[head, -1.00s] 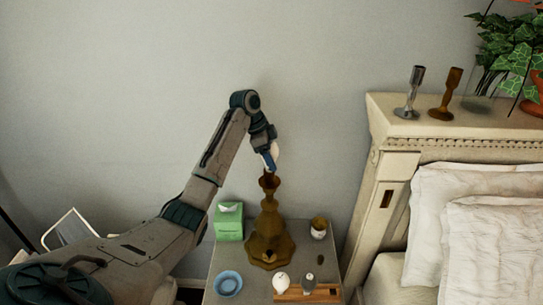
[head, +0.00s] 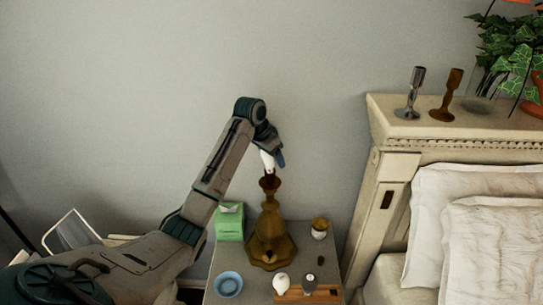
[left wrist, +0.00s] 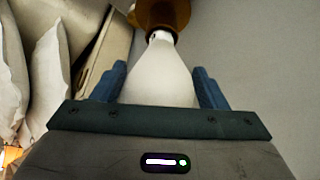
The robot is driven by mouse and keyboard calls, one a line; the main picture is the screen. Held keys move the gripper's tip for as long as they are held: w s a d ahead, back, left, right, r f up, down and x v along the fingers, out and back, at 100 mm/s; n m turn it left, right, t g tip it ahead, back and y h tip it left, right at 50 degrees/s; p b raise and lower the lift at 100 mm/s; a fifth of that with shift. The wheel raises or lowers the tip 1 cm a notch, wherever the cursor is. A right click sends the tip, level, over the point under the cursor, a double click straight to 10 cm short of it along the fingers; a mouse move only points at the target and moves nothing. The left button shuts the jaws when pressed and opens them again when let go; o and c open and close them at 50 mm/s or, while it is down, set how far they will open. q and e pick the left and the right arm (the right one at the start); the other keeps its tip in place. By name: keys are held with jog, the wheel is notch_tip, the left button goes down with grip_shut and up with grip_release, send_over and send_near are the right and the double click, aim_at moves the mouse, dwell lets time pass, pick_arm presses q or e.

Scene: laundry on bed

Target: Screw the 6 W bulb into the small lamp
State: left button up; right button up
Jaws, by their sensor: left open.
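The small lamp (head: 268,242) is a brown, brass-like stand on the nightstand, with its socket cup (head: 269,182) at the top. A white bulb (head: 267,161) stands narrow end down at the socket; no wattage marking is legible. In the left wrist view the bulb (left wrist: 160,75) lies between my blue fingers, its neck meeting the brown socket (left wrist: 162,14). How deep it sits in the socket I cannot tell. My left gripper (head: 273,160) is open around the bulb, above the lamp. My right gripper is not in view.
On the nightstand stand a green tissue box (head: 230,222), a blue bowl (head: 228,284), a small pot (head: 320,229), and a wooden holder (head: 293,297) with a round white bulb (head: 281,283) and a grey-white one (head: 310,282). The headboard (head: 385,160) rises at right.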

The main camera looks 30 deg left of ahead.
pick_arm(q)
jog(key=n+y, duration=0.1)
jog(key=n, duration=0.3)
jog(key=n+y, duration=0.2)
jog(key=n, duration=0.2)
jog(key=shift+a, duration=0.15)
jog(key=n+g+y, duration=0.1)
jog(key=n, duration=0.3)
jog(key=shift+s+a+n, duration=0.1)
jog(key=shift+a+n, duration=0.05)
jog(key=shift+n, duration=0.25)
jog(key=n, duration=0.2)
jog(key=n+g+y, duration=0.1)
jog(key=n, duration=0.1)
jog(key=shift+s+g, duration=0.1)
jog(key=shift+g, duration=0.2)
jog(key=shift+a, duration=0.1)
jog(key=c, duration=0.8)
jog(key=shift+m+t, duration=0.6)
jog(key=shift+m, duration=1.1)
jog(key=m+t+h, duration=0.1)
jog(key=m, duration=0.2)
